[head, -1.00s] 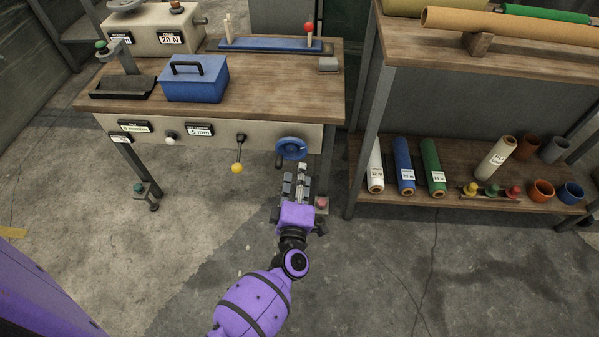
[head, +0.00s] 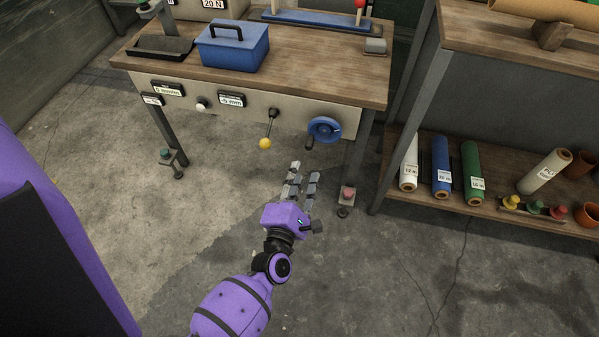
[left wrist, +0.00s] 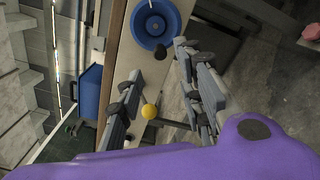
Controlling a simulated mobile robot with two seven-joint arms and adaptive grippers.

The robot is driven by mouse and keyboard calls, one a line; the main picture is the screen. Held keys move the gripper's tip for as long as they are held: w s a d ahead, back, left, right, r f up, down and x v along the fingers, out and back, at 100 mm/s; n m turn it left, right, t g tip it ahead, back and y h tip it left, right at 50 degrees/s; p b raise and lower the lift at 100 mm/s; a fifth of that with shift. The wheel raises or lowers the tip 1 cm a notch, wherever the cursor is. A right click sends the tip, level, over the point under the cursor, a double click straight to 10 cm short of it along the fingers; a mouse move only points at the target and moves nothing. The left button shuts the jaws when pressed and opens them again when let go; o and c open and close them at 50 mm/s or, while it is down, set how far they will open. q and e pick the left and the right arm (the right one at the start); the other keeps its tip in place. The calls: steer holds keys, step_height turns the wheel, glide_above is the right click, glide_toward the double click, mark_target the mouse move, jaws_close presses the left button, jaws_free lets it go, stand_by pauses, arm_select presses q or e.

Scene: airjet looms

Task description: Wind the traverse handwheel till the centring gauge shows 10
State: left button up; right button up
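The blue traverse handwheel (head: 324,129) is on the right end of the table's front panel, with a dark crank handle (head: 309,142) at its lower left. The handwheel shows at the top of the left wrist view (left wrist: 150,30), its dark handle (left wrist: 161,52) pointing toward the fingers. My left gripper (head: 304,174) is below and left of the wheel, fingers spread, nothing between them. In the left wrist view the open fingers (left wrist: 158,85) are short of the handle. A gauge label (head: 232,100) on the panel appears to read -5 mm. My right gripper is out of view.
A yellow-knobbed lever (head: 266,142) hangs left of the wheel. A white knob (head: 201,104) is further left. A blue toolbox (head: 233,50) stands on the table (head: 330,75). A shelf (head: 480,207) with rolls is at right. A red-topped foot (head: 347,194) stands below.

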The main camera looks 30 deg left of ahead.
mark_target(308, 148)
arm_select(q)
steer(key=shift+b+x, duration=0.7)
steer(key=shift+x, duration=4.2)
jaws_close()
